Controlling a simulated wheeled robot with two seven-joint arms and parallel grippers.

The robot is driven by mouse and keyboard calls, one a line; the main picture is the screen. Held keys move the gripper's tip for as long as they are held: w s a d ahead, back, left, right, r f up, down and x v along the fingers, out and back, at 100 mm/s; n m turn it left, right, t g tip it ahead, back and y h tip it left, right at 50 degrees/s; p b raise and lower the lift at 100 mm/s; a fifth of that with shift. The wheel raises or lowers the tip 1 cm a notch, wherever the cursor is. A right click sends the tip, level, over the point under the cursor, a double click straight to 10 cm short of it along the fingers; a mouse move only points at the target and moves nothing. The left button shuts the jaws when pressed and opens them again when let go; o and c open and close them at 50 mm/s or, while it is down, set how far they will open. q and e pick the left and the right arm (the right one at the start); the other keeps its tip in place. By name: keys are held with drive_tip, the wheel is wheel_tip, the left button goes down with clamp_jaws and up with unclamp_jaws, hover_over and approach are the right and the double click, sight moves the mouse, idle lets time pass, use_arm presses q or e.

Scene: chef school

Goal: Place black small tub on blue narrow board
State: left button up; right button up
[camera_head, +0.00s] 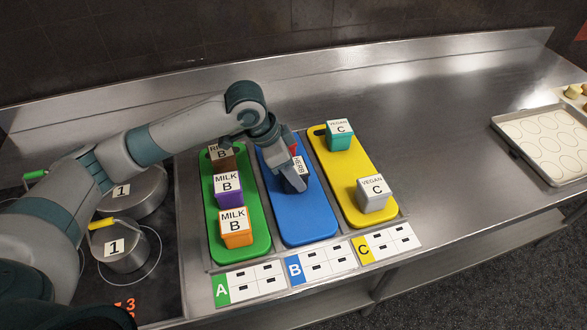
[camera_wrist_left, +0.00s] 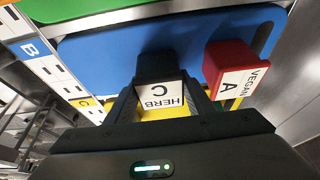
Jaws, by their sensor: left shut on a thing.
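The black small tub, labelled HERB C (camera_head: 299,166), is between the fingers of my left gripper (camera_head: 292,180), over the middle of the blue narrow board (camera_head: 306,228). In the left wrist view the tub's label (camera_wrist_left: 160,95) shows between the two fingers, with its dark side against the blue board (camera_wrist_left: 110,60). My left gripper is shut on the tub. I cannot tell whether the tub touches the board or is just above it. A red tub labelled VEGAN A (camera_wrist_left: 235,75) stands on the same board, mostly hidden by my gripper in the head view. My right gripper is not in view.
The green board (camera_head: 256,246) left of the blue one carries brown, purple and orange tubs. The yellow board (camera_head: 336,180) on the right carries a teal tub (camera_head: 340,135) and a grey tub (camera_head: 374,195). The near end of the blue board is clear. Pots (camera_head: 125,246) stand at left.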

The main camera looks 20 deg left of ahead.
use_arm(q)
drive_tip(key=o, duration=1.2)
drive_tip(key=shift+f, duration=0.1)
drive_tip(key=b+v, duration=0.2)
drive_tip(key=v, duration=1)
drive_tip(key=shift+w, duration=0.1)
